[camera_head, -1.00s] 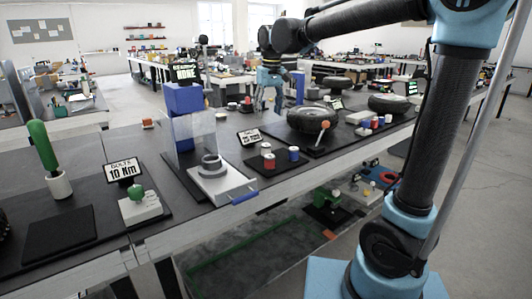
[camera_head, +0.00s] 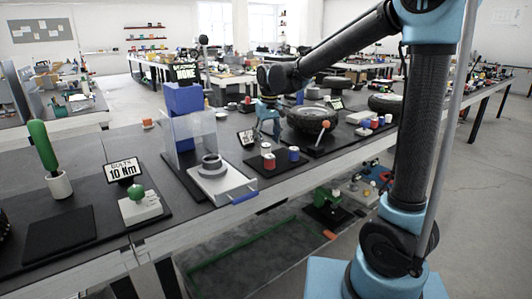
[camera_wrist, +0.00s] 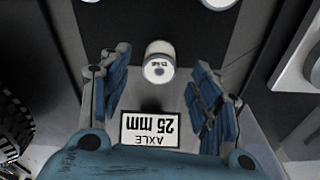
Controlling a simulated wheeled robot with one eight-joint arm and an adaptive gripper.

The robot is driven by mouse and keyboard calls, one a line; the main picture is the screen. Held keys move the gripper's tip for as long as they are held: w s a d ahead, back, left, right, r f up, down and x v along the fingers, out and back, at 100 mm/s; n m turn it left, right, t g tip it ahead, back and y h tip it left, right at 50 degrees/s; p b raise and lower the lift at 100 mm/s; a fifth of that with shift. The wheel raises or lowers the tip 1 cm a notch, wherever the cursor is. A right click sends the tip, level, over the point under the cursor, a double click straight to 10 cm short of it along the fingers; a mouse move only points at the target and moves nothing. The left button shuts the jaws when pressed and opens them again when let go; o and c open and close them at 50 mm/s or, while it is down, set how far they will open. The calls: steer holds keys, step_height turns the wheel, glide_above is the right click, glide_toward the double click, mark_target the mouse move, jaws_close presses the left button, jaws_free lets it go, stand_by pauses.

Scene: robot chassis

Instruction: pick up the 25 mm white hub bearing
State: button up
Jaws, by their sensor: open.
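The white hub bearing (camera_wrist: 159,66) is a short white cylinder with small dark print on its top. It stands upright in the wrist view, between my two blue fingers. My gripper (camera_wrist: 161,80) is open, with one finger on each side of the bearing and visible gaps to both. In the head view my gripper (camera_head: 267,131) hangs just above and behind the white bearing (camera_head: 266,148), which stands behind a red one. A sign (camera_wrist: 150,129) reading "AXLE 25 mm" appears upside down in the wrist view.
A red cylinder (camera_head: 270,161) and a blue cylinder (camera_head: 293,154) stand close by on the dark mat. A tire (camera_head: 313,118) and an orange-knobbed lever (camera_head: 325,126) are to the right.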

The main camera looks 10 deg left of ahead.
mark_target(266, 145)
steer(key=shift+w+a+f, duration=0.1)
steer(key=shift+w+f, duration=0.05)
steer(key=shift+f, duration=0.65)
steer(key=shift+w+a+f, duration=0.1)
steer(key=shift+w+f, duration=0.05)
steer(key=shift+f, duration=0.6)
steer(key=c, duration=1.2)
steer(key=shift+o, duration=0.2)
